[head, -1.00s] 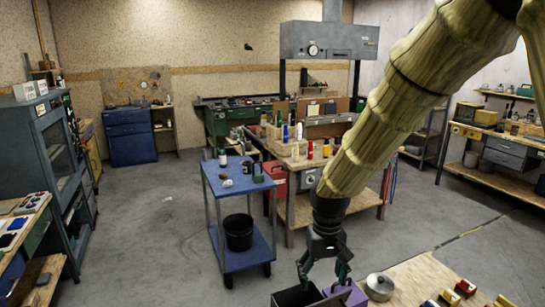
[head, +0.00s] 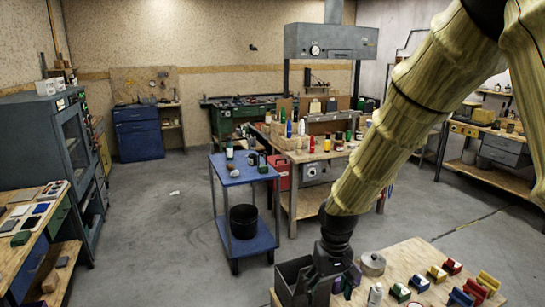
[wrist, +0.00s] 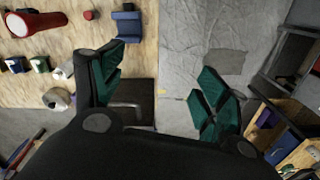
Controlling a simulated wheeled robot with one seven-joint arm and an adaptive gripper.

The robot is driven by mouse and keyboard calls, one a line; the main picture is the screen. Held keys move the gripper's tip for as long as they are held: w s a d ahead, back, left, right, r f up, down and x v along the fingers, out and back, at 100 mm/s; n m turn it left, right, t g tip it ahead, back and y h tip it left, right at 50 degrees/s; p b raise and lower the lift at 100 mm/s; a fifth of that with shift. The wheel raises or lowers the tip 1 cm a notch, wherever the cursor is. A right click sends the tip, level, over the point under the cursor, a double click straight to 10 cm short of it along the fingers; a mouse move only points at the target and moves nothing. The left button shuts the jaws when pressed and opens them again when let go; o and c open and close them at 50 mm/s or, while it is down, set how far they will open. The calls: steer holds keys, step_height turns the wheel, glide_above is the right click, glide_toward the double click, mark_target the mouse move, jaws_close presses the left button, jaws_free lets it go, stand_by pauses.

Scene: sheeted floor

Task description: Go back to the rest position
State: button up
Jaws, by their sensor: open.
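My gripper (head: 326,282) hangs at the left end of a wooden bench, at the low end of my tan-sleeved arm. In the head view it overlaps a dark open box (head: 291,272) and hides part of it; its fingertips are hard to make out there. In the wrist view my gripper (wrist: 158,88) has its two green fingers spread wide apart. Nothing is held between them. Part of a dark grey surface shows behind the left finger.
The bench (head: 405,258) bears a round metal pot (head: 372,264), a white bottle (head: 375,295) and several coloured blocks. A blue cart (head: 232,172) with a black bucket (head: 243,221) stands beyond. Grey floor (head: 150,240) is open at the left.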

steer(key=s+d+f+b, duration=0.15)
steer(key=s+f, duration=0.25)
steer(key=f, duration=0.6)
steer(key=s+f+b, duration=0.2)
steer(key=s+f, duration=0.1)
steer(key=f, duration=0.6)
steer(key=s+d+f+m+b, duration=0.1)
steer(key=s+d+f+b, duration=0.1)
steer(key=s+f, duration=1.1)
steer(key=s+d+f+b, duration=0.3)
steer(key=s+d+f, duration=0.2)
steer(key=s+f, duration=0.7)
steer(key=shift+s+d+f+m+b, duration=0.2)
steer(key=shift+s+f+m+b, duration=0.2)
steer(key=shift+s, duration=0.4)
